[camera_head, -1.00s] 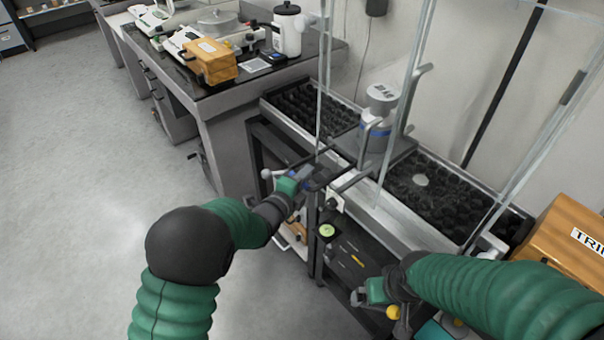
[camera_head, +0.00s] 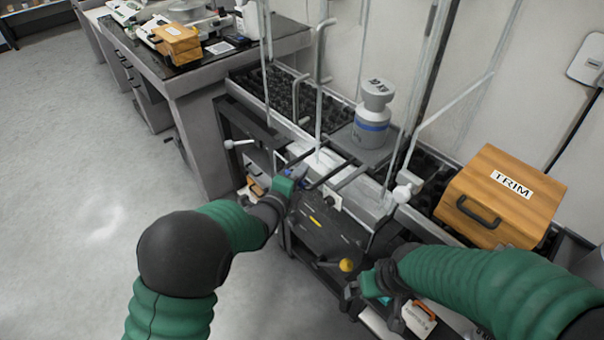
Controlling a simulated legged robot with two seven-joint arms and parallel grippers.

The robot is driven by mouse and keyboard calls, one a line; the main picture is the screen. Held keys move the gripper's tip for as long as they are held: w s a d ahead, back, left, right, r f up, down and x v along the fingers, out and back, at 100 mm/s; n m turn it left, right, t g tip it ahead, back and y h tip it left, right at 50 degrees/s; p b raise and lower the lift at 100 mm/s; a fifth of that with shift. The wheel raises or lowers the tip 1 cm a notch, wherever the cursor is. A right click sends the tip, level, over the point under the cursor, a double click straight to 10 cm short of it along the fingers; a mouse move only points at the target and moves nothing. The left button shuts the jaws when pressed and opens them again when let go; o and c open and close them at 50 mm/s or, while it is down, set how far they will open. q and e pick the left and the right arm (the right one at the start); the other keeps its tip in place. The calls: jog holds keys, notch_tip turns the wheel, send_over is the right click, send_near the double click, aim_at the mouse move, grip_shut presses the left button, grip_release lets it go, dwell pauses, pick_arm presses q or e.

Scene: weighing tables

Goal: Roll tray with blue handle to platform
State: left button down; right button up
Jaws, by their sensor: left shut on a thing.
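A dark grey tray (camera_head: 357,152) sits among the black rollers and carries a grey weight (camera_head: 374,115) with a blue band and a lettered top. Dark bars (camera_head: 322,178) reach from its front towards me. My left gripper (camera_head: 299,180) is shut at the near end of these bars, where a bit of blue shows; the gripper mostly hides the blue handle. A pale metal platform surface (camera_head: 372,195) lies just in front and right of the tray. My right gripper (camera_head: 363,288) is low at the right, near a lever with a yellow knob (camera_head: 346,265); its jaws are unclear.
Black roller beds (camera_head: 290,98) run left and right of the tray. Clear upright posts and bent rods rise around them. A wooden box marked TRIM (camera_head: 505,195) stands at right. A dark-topped bench (camera_head: 215,60) with instruments stands at left. Open floor (camera_head: 80,200) lies left.

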pick_arm(q)
jog(key=shift+a+f, duration=0.15)
jog(key=shift+f, duration=0.2)
jog(key=c, duration=1.5)
grip_release()
jog(key=shift+o, duration=0.2)
jog(key=shift+r, duration=0.15)
jog(key=shift+r, duration=0.1)
jog(key=p+v, duration=0.3)
jog(key=v, duration=1.3)
jog(key=shift+s, duration=0.3)
jog(key=shift+a, duration=0.2)
